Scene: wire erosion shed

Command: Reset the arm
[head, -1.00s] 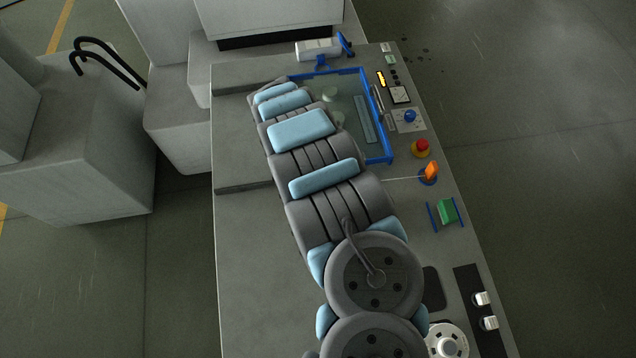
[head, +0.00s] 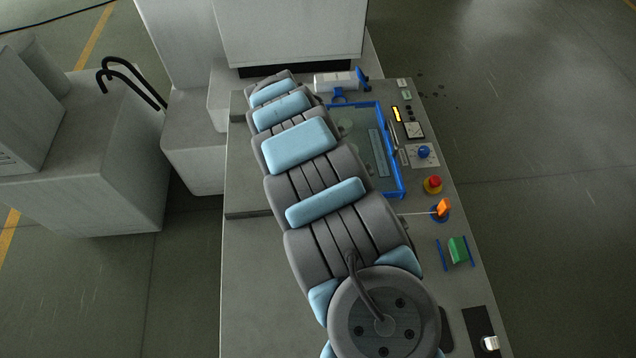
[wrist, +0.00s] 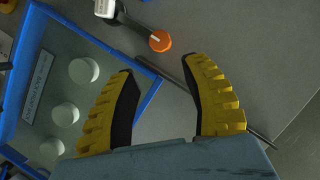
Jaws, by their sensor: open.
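My gripper (wrist: 160,68) shows in the wrist view with two yellow ribbed fingers and black inner pads. The fingers are well apart and nothing is between them. They are over the grey bench top (wrist: 255,50), by the edge of a blue-framed basin (wrist: 95,38). In the head view my arm reaches away over the left part of the bench, and its own links hide the gripper.
The basin (head: 395,165) holds pale round pieces (wrist: 65,114). Right of it are a red button (head: 433,184), an orange knob (head: 443,207) and a green block (head: 458,250). An orange-ended lever (wrist: 159,41) is near the fingers. Grey machine blocks (head: 85,180) stand left.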

